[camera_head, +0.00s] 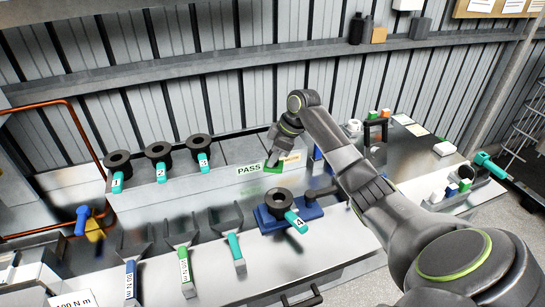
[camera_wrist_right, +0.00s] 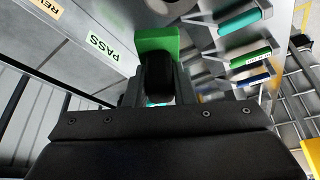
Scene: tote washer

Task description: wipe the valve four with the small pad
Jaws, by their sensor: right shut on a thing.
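Valve four (camera_head: 278,198) is a dark round ring with a teal handle marked 4 (camera_head: 296,222). It sits on a blue fixture (camera_head: 265,219) on the metal bench. My right gripper (camera_head: 273,156) is above and behind the valve, near the PASS label. It is shut on a small green pad (camera_head: 272,165), which also shows at the fingertips in the right wrist view (camera_wrist_right: 158,38). The pad is apart from valve four. My left gripper is not in view.
Valves one (camera_head: 118,161), two (camera_head: 159,151) and three (camera_head: 198,143) stand on the rear ledge at left. Tools with blue, green and teal handles (camera_head: 237,250) lie in front. Small blocks (camera_head: 465,178) stand at right. Clear bench lies at front centre.

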